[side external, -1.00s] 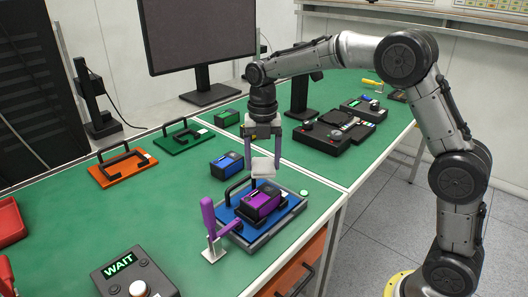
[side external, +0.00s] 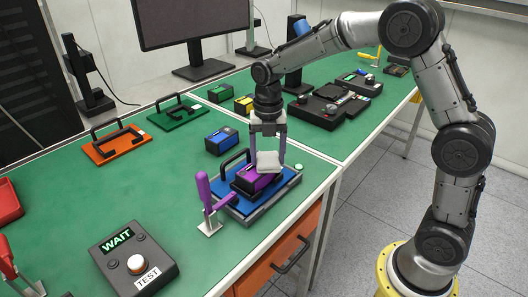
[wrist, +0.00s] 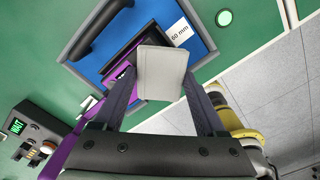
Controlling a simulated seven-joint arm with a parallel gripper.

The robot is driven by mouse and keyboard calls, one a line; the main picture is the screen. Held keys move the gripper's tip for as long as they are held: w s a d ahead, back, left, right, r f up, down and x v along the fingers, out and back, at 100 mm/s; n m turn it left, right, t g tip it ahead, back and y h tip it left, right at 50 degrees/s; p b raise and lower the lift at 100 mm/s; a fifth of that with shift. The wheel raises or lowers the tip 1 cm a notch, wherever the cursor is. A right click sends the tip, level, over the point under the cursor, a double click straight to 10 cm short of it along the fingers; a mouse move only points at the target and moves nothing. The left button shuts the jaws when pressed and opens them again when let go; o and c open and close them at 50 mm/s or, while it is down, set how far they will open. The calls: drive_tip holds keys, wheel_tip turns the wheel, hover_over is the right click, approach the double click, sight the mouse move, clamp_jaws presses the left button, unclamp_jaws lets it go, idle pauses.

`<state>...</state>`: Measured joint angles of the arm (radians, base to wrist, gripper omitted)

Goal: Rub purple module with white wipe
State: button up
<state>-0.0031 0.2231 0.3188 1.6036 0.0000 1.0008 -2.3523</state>
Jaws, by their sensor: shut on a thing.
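The purple module (side external: 250,181) sits on a blue plate (side external: 232,200) in a grey frame. My gripper (side external: 268,158) is shut on the white wipe (side external: 268,161), right above the module's top. The wipe hides part of the module in the side view; whether they touch is hard to tell. In the wrist view the wipe (wrist: 160,72) is between my fingers, with a bit of the purple module (wrist: 120,82) showing to its left. A purple toggle clamp (side external: 206,200) stands at the front left of the frame.
A blue module (side external: 221,140), a green one (side external: 221,92) and a yellow one (side external: 244,104) stand behind. Orange (side external: 117,150) and green (side external: 177,116) handled plates lie further left. A WAIT/TEST box (side external: 134,262) is at the front. Green bench between is clear.

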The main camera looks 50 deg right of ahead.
sight(258, 153)
drive_tip(key=shift+w+f, duration=0.1)
drive_tip(key=shift+w, duration=1.6)
drive_tip(key=shift+w+r, duration=0.1)
drive_tip(key=shift+r, duration=4.1)
